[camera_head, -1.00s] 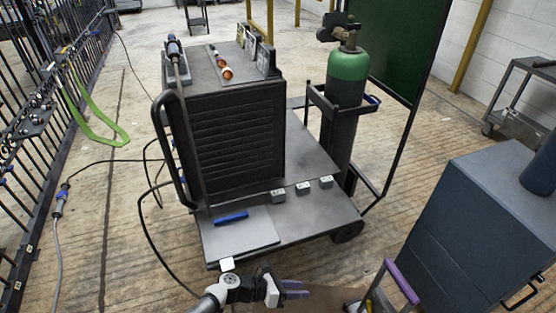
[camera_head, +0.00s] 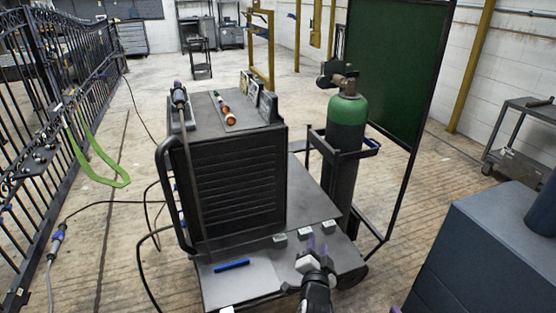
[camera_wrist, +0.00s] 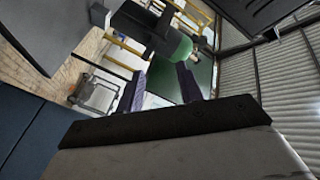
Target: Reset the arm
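The gripper is open and empty. Beyond the fingers, the green-topped gas cylinder (camera_wrist: 168,40) and the green screen (camera_wrist: 172,78) show tilted. Most of my arm is out of view.
The welding cart (camera_head: 250,275) carries a black machine (camera_head: 235,165), a blue marker (camera_head: 231,265) and small grey blocks (camera_head: 279,240). The gas cylinder (camera_head: 345,150) stands at its right. A dark blue cabinet (camera_head: 480,255) is at lower right; a black gate (camera_head: 60,130) is at left.

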